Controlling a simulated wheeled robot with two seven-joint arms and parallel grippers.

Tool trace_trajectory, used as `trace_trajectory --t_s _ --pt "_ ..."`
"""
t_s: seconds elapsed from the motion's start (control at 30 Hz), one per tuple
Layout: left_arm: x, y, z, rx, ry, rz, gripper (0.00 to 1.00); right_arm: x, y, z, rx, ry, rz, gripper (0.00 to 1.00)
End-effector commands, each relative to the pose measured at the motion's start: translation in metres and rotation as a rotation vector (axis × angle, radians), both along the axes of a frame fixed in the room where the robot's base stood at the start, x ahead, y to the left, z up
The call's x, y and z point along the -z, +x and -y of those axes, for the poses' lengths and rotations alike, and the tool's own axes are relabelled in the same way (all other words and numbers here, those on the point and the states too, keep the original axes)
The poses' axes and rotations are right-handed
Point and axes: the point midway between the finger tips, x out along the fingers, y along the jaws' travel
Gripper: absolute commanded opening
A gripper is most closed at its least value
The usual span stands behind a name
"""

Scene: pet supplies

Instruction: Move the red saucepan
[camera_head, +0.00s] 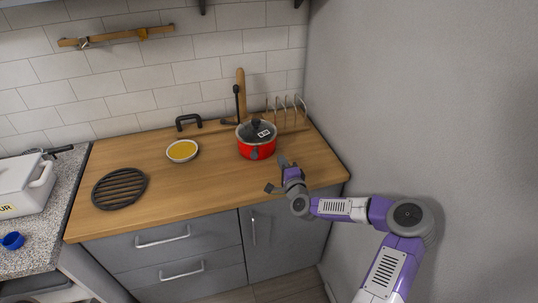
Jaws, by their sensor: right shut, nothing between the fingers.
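The red saucepan (257,151) stands upright on the wooden counter, towards its right side. My left gripper is out of view.
A bowl of yellow food (182,151) and a round black grate (120,188) lie to the left on the wooden counter (200,188). A wire rack (288,107) stands behind the pan on the right. A grey wall (420,110) bounds the right side.

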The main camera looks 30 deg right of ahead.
Motion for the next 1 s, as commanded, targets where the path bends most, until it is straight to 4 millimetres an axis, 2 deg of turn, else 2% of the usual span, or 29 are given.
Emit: trace_trajectory --t_s 0.03,0.17,0.4,0.87,1.0 --pt "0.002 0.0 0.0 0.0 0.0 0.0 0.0 0.0 0.01 0.002 0.0 0.001 0.002 0.0" --pt "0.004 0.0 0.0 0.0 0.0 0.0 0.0 0.001 0.031 0.007 0.001 0.002 0.001 0.0" --pt "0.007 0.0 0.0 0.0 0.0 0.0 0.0 0.001 0.059 -0.01 -0.002 0.001 0.0 0.0" --pt "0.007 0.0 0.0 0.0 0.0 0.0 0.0 0.0 0.066 -0.014 0.0 -0.001 -0.001 0.0" --pt "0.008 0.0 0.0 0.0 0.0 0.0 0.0 0.0 0.066 -0.009 0.011 -0.002 -0.001 0.0"
